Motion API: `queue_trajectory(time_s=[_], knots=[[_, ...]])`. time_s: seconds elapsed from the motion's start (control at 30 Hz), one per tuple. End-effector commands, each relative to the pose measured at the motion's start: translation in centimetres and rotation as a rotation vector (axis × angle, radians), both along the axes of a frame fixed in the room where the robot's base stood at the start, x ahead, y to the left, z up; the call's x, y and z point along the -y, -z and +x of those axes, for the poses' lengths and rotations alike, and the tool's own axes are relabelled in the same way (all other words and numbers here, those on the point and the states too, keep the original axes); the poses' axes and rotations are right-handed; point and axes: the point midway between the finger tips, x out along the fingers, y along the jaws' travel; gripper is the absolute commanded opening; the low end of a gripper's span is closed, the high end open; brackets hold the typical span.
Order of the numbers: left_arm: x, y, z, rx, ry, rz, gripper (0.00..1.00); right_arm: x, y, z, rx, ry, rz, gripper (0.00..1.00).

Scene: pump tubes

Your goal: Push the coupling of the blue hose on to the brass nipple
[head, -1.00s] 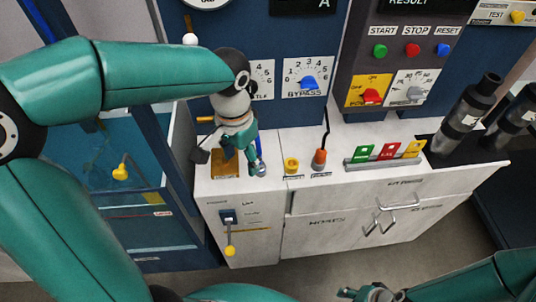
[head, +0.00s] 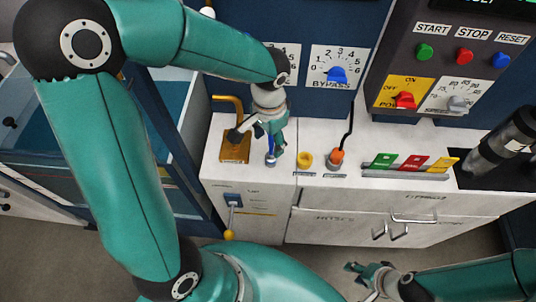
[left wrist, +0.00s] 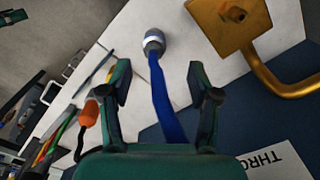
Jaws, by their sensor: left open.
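The blue hose (left wrist: 163,95) runs between the spread fingers of my left gripper (left wrist: 160,84) in the left wrist view, apart from both. Its grey coupling (left wrist: 154,41) is at the end, beyond the fingertips, over the white cabinet top. In the head view the coupling (head: 270,161) shows just below my left gripper (head: 271,136), which is open. The brass block (head: 235,149) with its bent pipe stands left of the gripper. In the left wrist view the block (left wrist: 215,22) has a dark round spot; I cannot make out the nipple clearly. My right gripper (head: 366,278) is low, away from the cabinet.
Right of the hose on the cabinet top (head: 330,185) are a yellow fitting (head: 305,160), an orange plug (head: 336,158) with a black cable, and a rack of coloured tags (head: 408,170). The blue panel with the bypass dial (head: 338,68) rises behind.

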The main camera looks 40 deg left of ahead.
Motion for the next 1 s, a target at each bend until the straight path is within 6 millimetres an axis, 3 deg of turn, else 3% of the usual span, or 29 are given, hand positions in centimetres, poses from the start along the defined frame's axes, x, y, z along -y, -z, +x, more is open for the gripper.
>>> queue_trajectory(time_s=[0.1, 0.37, 0.7, 1.0], knots=[[0.1, 1.7, 0.0, -0.003, 0.002, 0.002, 0.61, 0.0, 0.0, 0.0, 0.000, 0.000, 0.000, 0.40], [0.3, 3.3, 0.0, -0.002, 0.004, 0.000, 0.61, 0.0, -0.2, 0.0, 0.000, 0.000, 0.000, 0.40], [0.9, 7.6, -0.3, -0.001, 0.004, -0.001, 0.61, 0.0, -0.6, 0.0, 0.000, 0.000, 0.000, 0.40], [0.9, 7.8, -0.2, 0.001, 0.004, 0.000, 0.58, 0.0, -0.5, 0.0, 0.000, 0.000, 0.000, 0.40]])
